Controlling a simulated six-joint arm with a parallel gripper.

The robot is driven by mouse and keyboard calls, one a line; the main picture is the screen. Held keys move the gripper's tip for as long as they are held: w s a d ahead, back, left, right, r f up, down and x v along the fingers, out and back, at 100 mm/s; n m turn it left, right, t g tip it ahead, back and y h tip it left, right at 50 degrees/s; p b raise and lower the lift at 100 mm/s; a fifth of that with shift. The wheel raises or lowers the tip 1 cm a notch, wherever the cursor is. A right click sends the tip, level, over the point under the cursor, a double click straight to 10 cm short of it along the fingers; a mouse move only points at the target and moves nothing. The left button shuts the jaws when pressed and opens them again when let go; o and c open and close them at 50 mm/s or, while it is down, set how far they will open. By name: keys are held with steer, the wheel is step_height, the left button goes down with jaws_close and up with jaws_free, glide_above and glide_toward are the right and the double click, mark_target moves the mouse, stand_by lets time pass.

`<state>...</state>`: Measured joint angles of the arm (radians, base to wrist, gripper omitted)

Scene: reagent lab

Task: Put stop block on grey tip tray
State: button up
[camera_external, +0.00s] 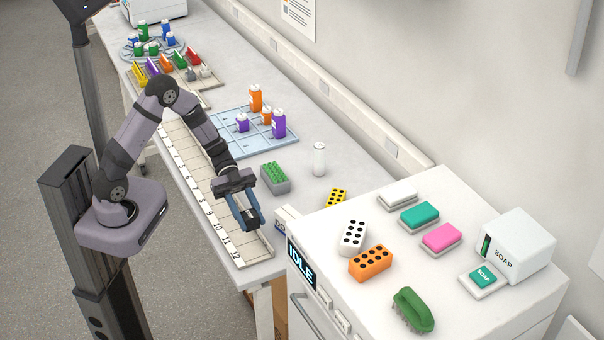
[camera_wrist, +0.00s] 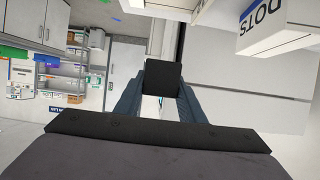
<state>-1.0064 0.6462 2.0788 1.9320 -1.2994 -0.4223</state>
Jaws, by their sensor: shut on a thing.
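The stop block is a small black block (camera_external: 251,225) between the blue fingers of my gripper (camera_external: 245,213), over the far end of the numbered rail near 11 and 12. In the wrist view the black block (camera_wrist: 162,78) sits between the fingertips, and my gripper (camera_wrist: 160,97) is shut on it. I cannot tell whether the block touches the rail. A small grey tray with green tips (camera_external: 277,187), which looks like the grey tip tray, stands on the bench just above and right of my gripper in the external view.
The long numbered rail (camera_external: 190,179) runs along the bench's front edge. A blue divided tray (camera_external: 225,121) with orange and purple bottles lies behind. A white bottle (camera_external: 319,160) and a yellow dotted block (camera_external: 337,196) stand to the right, near the white cabinet (camera_external: 450,295) marked IDLE.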

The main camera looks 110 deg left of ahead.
steer(key=shift+a+f+b, duration=0.15)
steer(key=shift+f+b, duration=0.1)
steer(key=shift+b, duration=0.05)
steer(key=shift+a+f+b, duration=0.15)
steer(key=shift+a+b, duration=0.45)
steer(key=shift+b, duration=0.2)
steer(key=w+a+r+n+t+y+b, duration=0.2)
steer(key=a+r+n+y, duration=0.3)
steer(key=a, duration=0.4)
steer(key=w+a+r+n+t+y+b, duration=0.25)
steer(key=a+r+n+y, duration=0.2)
steer(key=a, duration=0.45)
steer(key=n+g+y, duration=0.5)
steer(key=n+y, duration=0.4)
steer(key=y, duration=0.1)
glide_above(275, 173)
step_height(275, 173, down, 5)
steer(key=shift+m+t, duration=0.25)
steer(key=shift+f+p, duration=0.85)
steer(key=shift+f, duration=4.05)
steer(key=shift+f, duration=0.1)
